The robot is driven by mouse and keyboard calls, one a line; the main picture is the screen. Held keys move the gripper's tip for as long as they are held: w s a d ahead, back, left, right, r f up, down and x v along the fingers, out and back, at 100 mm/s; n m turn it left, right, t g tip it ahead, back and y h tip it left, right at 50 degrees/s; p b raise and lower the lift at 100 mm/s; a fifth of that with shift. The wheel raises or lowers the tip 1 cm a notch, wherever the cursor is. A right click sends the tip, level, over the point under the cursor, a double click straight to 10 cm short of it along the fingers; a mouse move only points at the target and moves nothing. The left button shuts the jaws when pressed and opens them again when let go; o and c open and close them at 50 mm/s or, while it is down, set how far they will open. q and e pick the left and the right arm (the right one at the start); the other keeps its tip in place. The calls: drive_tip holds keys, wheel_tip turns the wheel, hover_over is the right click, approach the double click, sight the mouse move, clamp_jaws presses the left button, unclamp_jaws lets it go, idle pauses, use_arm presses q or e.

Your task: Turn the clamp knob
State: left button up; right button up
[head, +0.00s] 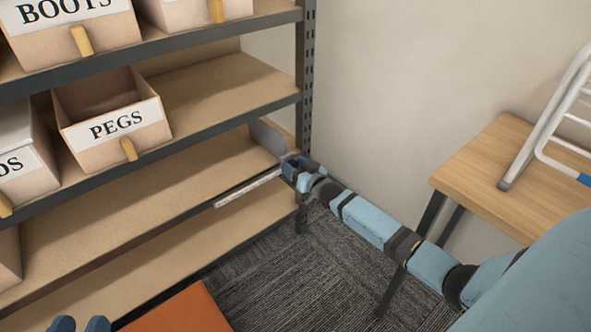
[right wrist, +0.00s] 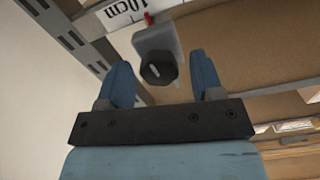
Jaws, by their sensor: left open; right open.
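The black clamp knob (right wrist: 158,69) shows in the right wrist view, on a grey clamp body (right wrist: 156,38) with a small red mark (right wrist: 149,18). A pale line runs across the knob's face. My right gripper (right wrist: 160,62) is open, with one blue finger on each side of the knob and visible gaps to it. In the head view my right gripper (head: 291,166) is at the shelf's right end and hides the knob. A grey upright plate (head: 270,138) stands behind it. My left gripper (head: 80,323) is open and empty at the bottom left.
A PEGS bin (head: 113,122) sits higher on the rack. A dark rack post (head: 306,80) stands close by. A wooden table (head: 490,185) with a white metal frame is right.

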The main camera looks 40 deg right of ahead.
drive_tip(key=c, duration=0.9)
